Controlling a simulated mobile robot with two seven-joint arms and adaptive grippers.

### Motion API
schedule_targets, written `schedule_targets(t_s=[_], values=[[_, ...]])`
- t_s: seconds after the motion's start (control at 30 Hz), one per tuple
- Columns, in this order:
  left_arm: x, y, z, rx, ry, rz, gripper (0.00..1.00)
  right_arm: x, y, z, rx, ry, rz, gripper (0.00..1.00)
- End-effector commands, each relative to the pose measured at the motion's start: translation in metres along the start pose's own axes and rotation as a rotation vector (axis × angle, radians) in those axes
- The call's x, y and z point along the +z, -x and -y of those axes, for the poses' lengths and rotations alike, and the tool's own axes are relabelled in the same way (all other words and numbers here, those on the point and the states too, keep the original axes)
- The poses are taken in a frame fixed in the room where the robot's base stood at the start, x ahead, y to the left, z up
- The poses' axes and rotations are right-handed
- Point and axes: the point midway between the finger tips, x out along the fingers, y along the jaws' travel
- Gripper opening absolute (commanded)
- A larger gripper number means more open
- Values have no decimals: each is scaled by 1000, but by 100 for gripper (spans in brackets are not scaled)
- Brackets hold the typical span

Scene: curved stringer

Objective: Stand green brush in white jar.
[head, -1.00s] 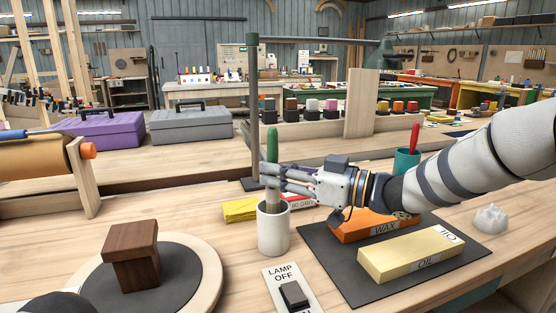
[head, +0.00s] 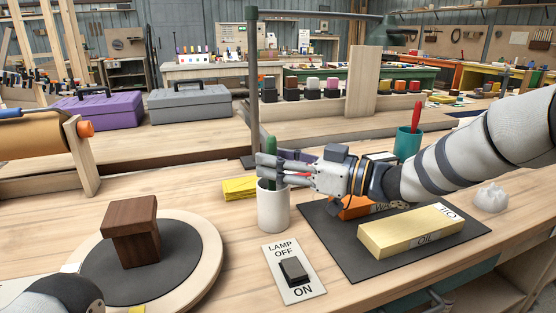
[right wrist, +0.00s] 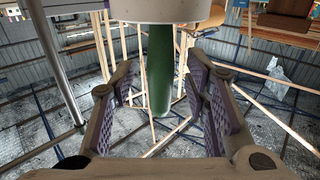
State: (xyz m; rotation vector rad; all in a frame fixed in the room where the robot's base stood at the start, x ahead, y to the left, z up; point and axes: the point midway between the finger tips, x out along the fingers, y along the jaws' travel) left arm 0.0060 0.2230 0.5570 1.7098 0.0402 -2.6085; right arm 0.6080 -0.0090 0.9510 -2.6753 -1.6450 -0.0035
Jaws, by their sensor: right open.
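The green brush (head: 271,147) stands in the white jar (head: 273,208), its green handle rising above the rim. My right gripper (head: 270,170) is just above the jar rim, around the brush. In the right wrist view the fingers (right wrist: 165,95) are open, one on each side of the brush handle (right wrist: 160,70), with gaps showing. The jar (right wrist: 160,10) is at that view's top edge. The brush's lower end is hidden inside the jar. My left arm shows at the head view's bottom left corner; its gripper is out of sight.
A lamp switch plate (head: 294,271) lies in front of the jar. A dark mat (head: 335,258) with an oil stone (head: 410,236) is to the right. A teal cup (head: 408,143) holds a red-handled tool. A metal post (head: 254,90) rises behind the jar.

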Motion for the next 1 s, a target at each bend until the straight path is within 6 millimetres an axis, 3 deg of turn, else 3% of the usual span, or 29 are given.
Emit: schedule_targets(t_s=[0.17, 0.4, 0.53, 0.7, 1.0], values=[[0, 0, 0, 0, 0, 0, 39, 0, 18, -1, 2, -1, 1, 42], [0, 0, 0, 0, 0, 0, 39, -1, 83, -1, 4, -1, -1, 42], [0, 0, 0, 0, 0, 0, 39, 0, 108, 0, 2, 0, 0, 42], [0, 0, 0, 0, 0, 0, 39, 0, 120, 0, 1, 0, 0, 42], [0, 0, 0, 0, 0, 0, 39, 0, 120, 0, 0, 0, 0, 42]])
